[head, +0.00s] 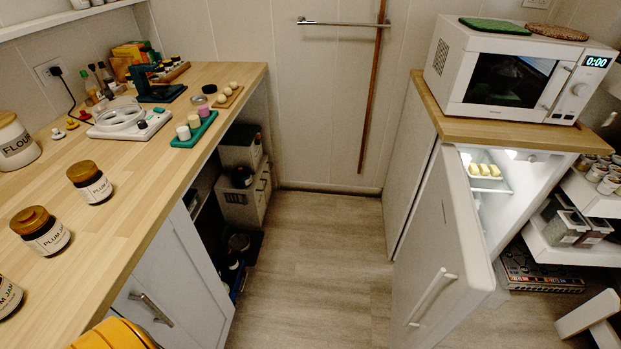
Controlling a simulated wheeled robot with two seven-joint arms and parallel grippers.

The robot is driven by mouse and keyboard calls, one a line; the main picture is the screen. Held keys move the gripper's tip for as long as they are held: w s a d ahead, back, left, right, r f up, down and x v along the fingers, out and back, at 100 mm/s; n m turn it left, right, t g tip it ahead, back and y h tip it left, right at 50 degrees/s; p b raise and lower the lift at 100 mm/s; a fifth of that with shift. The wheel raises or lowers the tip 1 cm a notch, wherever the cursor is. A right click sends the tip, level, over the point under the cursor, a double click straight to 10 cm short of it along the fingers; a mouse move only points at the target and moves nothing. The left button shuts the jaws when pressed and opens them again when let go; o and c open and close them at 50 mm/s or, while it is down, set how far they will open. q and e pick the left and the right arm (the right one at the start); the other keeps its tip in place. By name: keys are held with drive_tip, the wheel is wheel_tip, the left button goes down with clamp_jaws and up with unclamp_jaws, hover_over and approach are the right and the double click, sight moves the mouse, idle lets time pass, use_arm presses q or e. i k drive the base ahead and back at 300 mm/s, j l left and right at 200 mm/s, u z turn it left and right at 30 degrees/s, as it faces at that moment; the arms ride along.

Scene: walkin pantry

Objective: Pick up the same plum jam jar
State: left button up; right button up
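Three dark jars with amber-brown lids and white labels stand upright on the left wooden counter. The farthest plum jam jar (97,189) stands near the middle of the counter's near half. The middle plum jam jar (49,238) is nearer and further left. The nearest jar (9,298) is cut off by the left picture edge, and its label reads partly as plum jam. The jars stand apart from each other. Nothing marks which one the task means. Neither of my grippers shows in the head view.
The wooden counter (150,200) is clear right of the jars. A flour canister (15,143) stands behind them. Further back are a white appliance (130,120) and a green tray (195,130). At right, a fridge door (440,245) stands open below a microwave (510,75). The floor between is clear.

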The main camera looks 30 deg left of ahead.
sight(44, 234)
drive_tip(key=u, duration=2.7)
drive_tip(key=i+l, duration=0.2)
drive_tip(key=l, duration=0.15)
drive_tip(key=i+l, duration=0.15)
drive_tip(key=l, duration=0.2)
